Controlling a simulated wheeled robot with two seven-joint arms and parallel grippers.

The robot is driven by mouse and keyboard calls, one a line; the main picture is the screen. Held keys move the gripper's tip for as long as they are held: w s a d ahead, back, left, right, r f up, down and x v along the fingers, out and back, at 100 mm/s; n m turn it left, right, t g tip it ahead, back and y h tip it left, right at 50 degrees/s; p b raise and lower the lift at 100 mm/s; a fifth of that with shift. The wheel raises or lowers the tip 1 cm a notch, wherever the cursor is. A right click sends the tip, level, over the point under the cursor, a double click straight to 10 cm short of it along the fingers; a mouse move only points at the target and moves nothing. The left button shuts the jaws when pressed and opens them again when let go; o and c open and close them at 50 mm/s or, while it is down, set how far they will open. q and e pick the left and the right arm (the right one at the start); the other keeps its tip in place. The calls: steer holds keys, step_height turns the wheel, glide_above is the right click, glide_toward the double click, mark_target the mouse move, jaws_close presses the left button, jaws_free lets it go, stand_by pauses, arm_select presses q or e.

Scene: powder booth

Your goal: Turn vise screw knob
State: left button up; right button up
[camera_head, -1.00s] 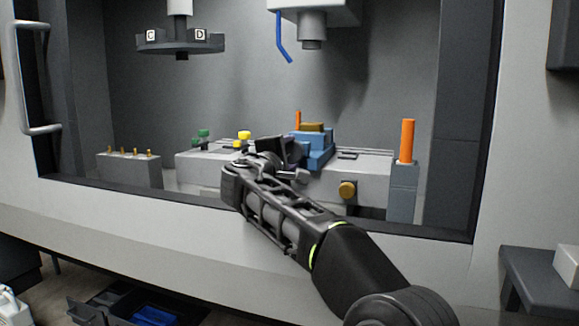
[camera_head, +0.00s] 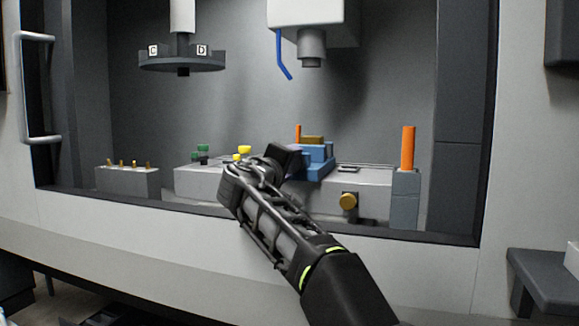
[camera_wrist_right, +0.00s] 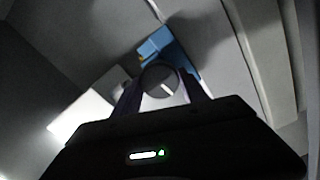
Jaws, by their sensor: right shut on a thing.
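The blue vise (camera_head: 322,165) sits on the grey machine bed inside the booth, with a brown block (camera_head: 313,139) at its top. It also shows in the right wrist view (camera_wrist_right: 178,55). My right gripper (camera_head: 288,160) is at the vise's left side. In the right wrist view a dark round knob (camera_wrist_right: 155,76) with a pale line near it lies between the fingers, and the gripper is shut on it. In the head view the gripper hides the knob. My left gripper is not in view.
An orange post (camera_head: 408,147) stands to the right on a grey block. A brass knob (camera_head: 348,201) is on the bed's front. Yellow (camera_head: 244,150) and green (camera_head: 203,149) parts stand left of the gripper. A spindle head (camera_head: 312,45) and blue nozzle (camera_head: 284,55) hang above.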

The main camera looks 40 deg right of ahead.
steer(key=o, duration=1.4)
steer(key=shift+b+v, duration=0.3)
steer(key=shift+v, duration=3.6)
